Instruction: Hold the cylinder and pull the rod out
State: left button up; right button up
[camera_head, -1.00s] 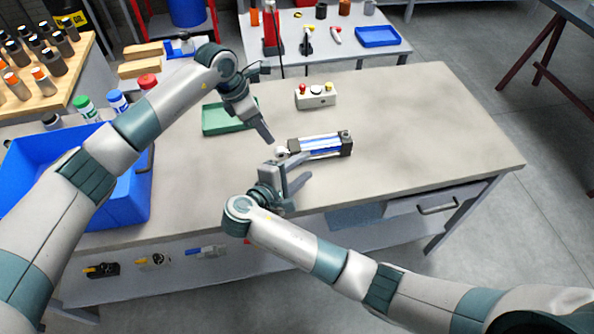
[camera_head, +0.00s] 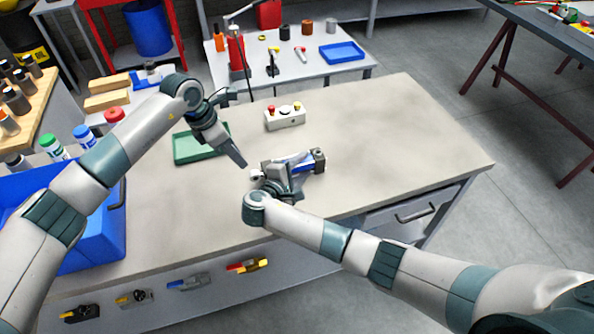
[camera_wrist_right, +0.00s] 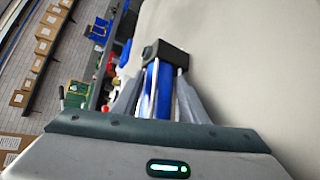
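The cylinder (camera_head: 304,166) lies on the workbench, a blue barrel with dark end blocks and metal tie bars. In the right wrist view the blue barrel (camera_wrist_right: 164,92) runs between my fingers toward a dark end block. The pale rod end (camera_head: 256,175) shows at its left end in the head view. My right gripper (camera_head: 285,165) is open around the cylinder, one finger on each side; whether they touch it is unclear. My left gripper (camera_head: 240,163) points down just above and left of the rod end, holding nothing visible. Its finger gap cannot be made out.
A green tray (camera_head: 198,150) lies left of the cylinder and a button box (camera_head: 285,117) behind it. A blue bin (camera_head: 100,225) stands at the left of the bench, with several bottles near it. The right part of the workbench (camera_head: 400,140) is clear.

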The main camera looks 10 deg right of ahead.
jog(key=shift+w+d+f, duration=0.1)
grip_shut()
dwell(0.5)
dwell(0.8)
